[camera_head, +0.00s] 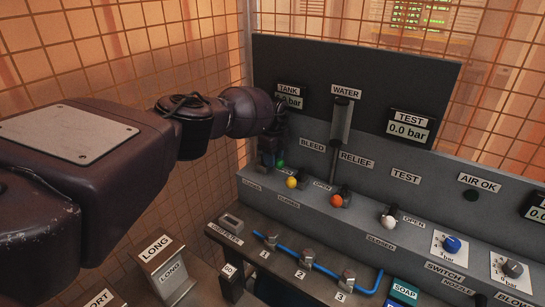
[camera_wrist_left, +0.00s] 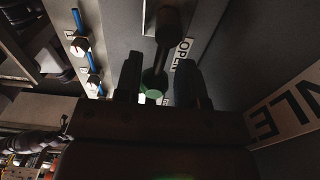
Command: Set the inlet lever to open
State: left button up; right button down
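The inlet lever has a green ball knob (camera_head: 280,163) at the left end of the grey panel ledge, partly hidden behind my left gripper (camera_head: 269,152). In the left wrist view the green knob (camera_wrist_left: 153,84) lies between the two fingers of my left gripper (camera_wrist_left: 159,76). The fingers are apart, with a gap on the right side of the knob; I cannot tell whether the left finger touches it. The lever's dark pivot (camera_wrist_left: 171,22) is above the knob in that view, with an OPEN label (camera_wrist_left: 182,54) to its right. My right gripper is not in view.
A yellow knob (camera_head: 292,182), an orange knob (camera_head: 337,201) and a white knob (camera_head: 388,223) stand along the ledge to the right. A vertical water tube (camera_head: 340,130) rises behind them. Below, a blue hose (camera_head: 325,271) runs past numbered clips. Wire mesh encloses the place.

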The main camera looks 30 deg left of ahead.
pick_arm(q)
jog(key=shift+a, duration=0.25)
